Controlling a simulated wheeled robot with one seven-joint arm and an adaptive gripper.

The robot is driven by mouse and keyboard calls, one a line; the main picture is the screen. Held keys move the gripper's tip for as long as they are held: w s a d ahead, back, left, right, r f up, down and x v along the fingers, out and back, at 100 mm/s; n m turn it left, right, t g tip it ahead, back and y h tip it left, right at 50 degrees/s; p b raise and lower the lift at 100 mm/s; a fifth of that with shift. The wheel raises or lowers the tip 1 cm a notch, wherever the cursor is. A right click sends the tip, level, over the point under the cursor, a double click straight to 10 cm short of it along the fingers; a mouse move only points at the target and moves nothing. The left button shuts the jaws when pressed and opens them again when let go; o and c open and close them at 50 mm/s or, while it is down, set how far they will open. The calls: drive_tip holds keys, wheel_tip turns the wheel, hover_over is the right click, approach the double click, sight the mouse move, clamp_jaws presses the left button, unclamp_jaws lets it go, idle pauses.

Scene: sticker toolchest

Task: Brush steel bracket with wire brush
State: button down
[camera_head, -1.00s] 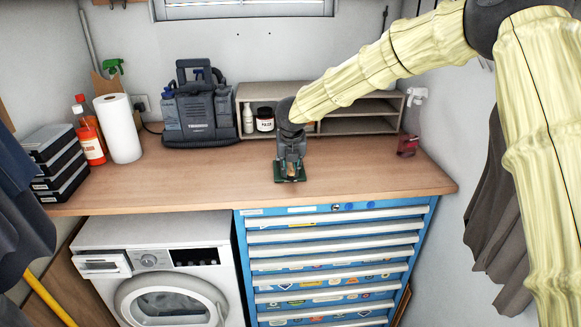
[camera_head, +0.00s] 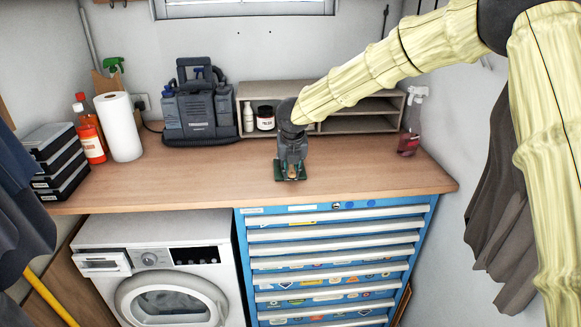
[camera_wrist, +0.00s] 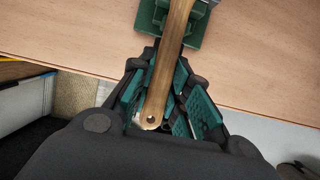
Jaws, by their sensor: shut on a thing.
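My gripper (camera_head: 291,158) is low over the front middle of the workbench, pointing down. In the wrist view my gripper (camera_wrist: 163,80) is shut around a long wooden handle with a hole at its near end, the wire brush (camera_wrist: 160,90). The brush's far end and bristles are out of frame. A green block-like fixture (camera_wrist: 149,14) lies under the far part of the handle, and it also shows in the head view (camera_head: 280,176). A grey metal piece at the top edge may be the steel bracket. I cannot tell whether the bristles touch it.
The wooden workbench (camera_head: 225,182) is clear around the gripper. A grey shelf (camera_head: 355,126), a dark machine (camera_head: 200,112), and a paper roll (camera_head: 120,128) stand behind. A spray bottle (camera_head: 409,140) is at right. The blue drawer chest (camera_head: 335,255) is below.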

drive_tip(key=shift+s+f, duration=0.1)
drive_tip(key=shift+s, duration=0.25)
drive_tip(key=shift+w, duration=0.1)
drive_tip(key=shift+w+p, duration=1)
drive_tip(key=shift+w, duration=0.6)
drive_tip(key=shift+s, duration=0.2)
drive_tip(key=shift+s+b, duration=0.5)
drive_tip(key=shift+s, duration=0.95)
drive_tip(key=shift+w, duration=0.1)
drive_tip(key=shift+w+p, duration=1)
drive_tip(key=shift+w, duration=0.55)
